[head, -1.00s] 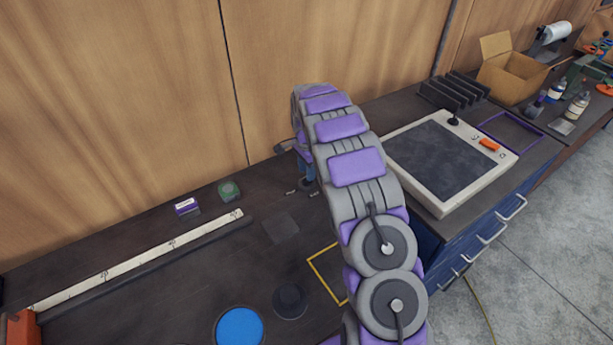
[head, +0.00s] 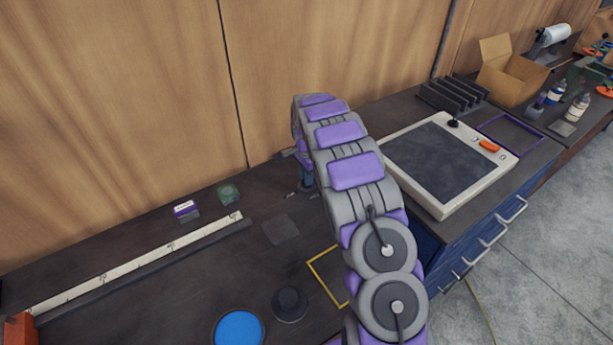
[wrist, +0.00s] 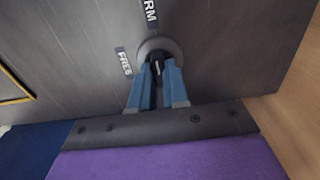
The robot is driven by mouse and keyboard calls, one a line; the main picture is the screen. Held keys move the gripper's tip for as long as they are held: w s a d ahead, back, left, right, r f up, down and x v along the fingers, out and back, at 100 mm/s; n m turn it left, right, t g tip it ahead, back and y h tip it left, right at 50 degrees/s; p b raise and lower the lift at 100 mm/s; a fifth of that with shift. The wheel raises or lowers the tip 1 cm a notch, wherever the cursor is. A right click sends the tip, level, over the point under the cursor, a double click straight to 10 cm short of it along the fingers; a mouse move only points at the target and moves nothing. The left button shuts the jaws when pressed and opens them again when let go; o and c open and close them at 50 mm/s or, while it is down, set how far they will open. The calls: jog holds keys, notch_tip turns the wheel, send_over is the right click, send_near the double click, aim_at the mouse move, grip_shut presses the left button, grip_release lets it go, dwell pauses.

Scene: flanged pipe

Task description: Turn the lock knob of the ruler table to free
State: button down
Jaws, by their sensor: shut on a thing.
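The lock knob (wrist: 157,55) shows in the wrist view as a small black grip on a round grey disc. The label FREE (wrist: 124,61) is to the left of the disc. A second label (wrist: 150,12), cut off by the top edge, reads "RM". My gripper (wrist: 158,68) has its two blue fingers closed on the knob from either side. Which label the knob points at I cannot tell. In the head view, my gripper (head: 306,184) is at the dark table, partly hidden by my arm, and the knob is hidden.
A long white ruler (head: 140,262) lies on the table at the left, with a small box (head: 186,211) and a green object (head: 229,194) behind it. A blue disc (head: 238,328) is in front. A pale-framed panel (head: 445,160) stands to the right of my arm.

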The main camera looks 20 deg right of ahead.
jog(key=shift+r+n+p, duration=0.1)
jog(key=shift+n+p, duration=0.3)
jog(key=n+p, duration=0.2)
jog(key=shift+r+n+p, duration=0.1)
jog(key=shift+n+p, duration=0.2)
jog(key=shift+n, duration=0.1)
jog(key=n+p, duration=0.3)
jog(key=n, duration=0.2)
jog(key=n+p, duration=0.2)
jog(key=n, duration=0.3)
jog(key=shift+w, duration=0.1)
jog(key=shift+n+p, duration=0.9)
jog(key=shift+n, duration=1.3)
jog(key=shift+f, duration=0.2)
jog(key=c, duration=1.1)
grip_release()
